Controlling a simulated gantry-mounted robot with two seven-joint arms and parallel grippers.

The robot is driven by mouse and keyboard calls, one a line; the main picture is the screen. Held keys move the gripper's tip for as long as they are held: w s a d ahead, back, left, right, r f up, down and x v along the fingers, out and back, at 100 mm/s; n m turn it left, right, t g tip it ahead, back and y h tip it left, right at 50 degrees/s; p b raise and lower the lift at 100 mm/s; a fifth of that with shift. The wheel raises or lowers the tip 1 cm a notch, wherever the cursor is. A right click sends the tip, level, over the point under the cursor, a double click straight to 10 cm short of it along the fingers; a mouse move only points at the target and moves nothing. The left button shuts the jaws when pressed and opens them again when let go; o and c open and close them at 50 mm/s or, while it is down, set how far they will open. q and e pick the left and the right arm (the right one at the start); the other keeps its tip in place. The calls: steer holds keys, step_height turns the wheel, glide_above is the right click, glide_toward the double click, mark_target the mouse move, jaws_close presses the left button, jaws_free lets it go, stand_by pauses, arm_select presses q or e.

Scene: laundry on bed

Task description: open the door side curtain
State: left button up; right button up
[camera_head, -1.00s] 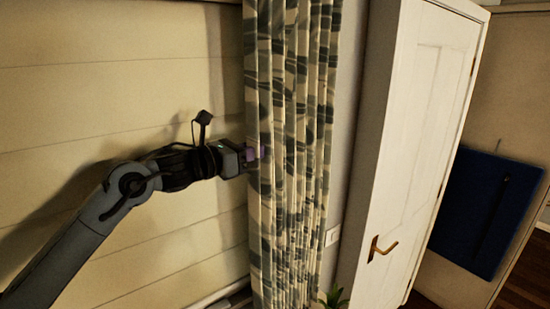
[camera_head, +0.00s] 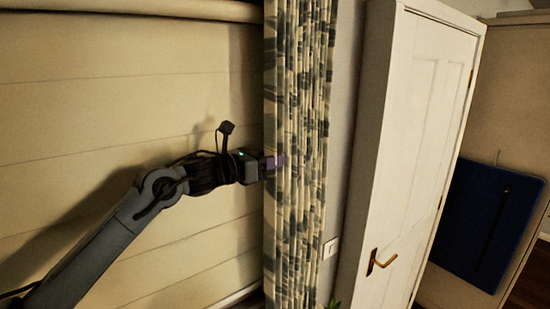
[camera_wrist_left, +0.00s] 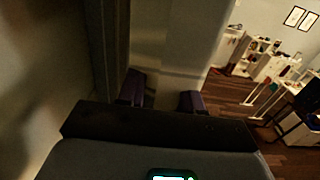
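The door side curtain (camera_head: 302,120) is a patterned cream and grey-green cloth, bunched in a narrow upright strip beside the white door. In the left wrist view the two purple fingers (camera_wrist_left: 162,96) stand apart. A dark strip, which looks like the curtain (camera_wrist_left: 107,45), runs down beside the left finger. No cloth is clearly seen between the fingers; contact is hard to tell. My right gripper is not in view.
A pale slatted blind (camera_head: 120,95) fills the left side. The white door (camera_head: 425,130) with a brass handle (camera_head: 380,261) stands right of the curtain. A blue panel (camera_head: 487,220) hangs farther right. A light switch (camera_head: 330,248) is on the wall between curtain and door.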

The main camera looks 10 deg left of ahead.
arm_select(q)
steer(key=shift+a, duration=0.1)
steer(key=b+v, duration=0.5)
steer(key=v, duration=0.5)
steer(key=shift+s+a, duration=0.2)
steer(key=shift+s, duration=0.1)
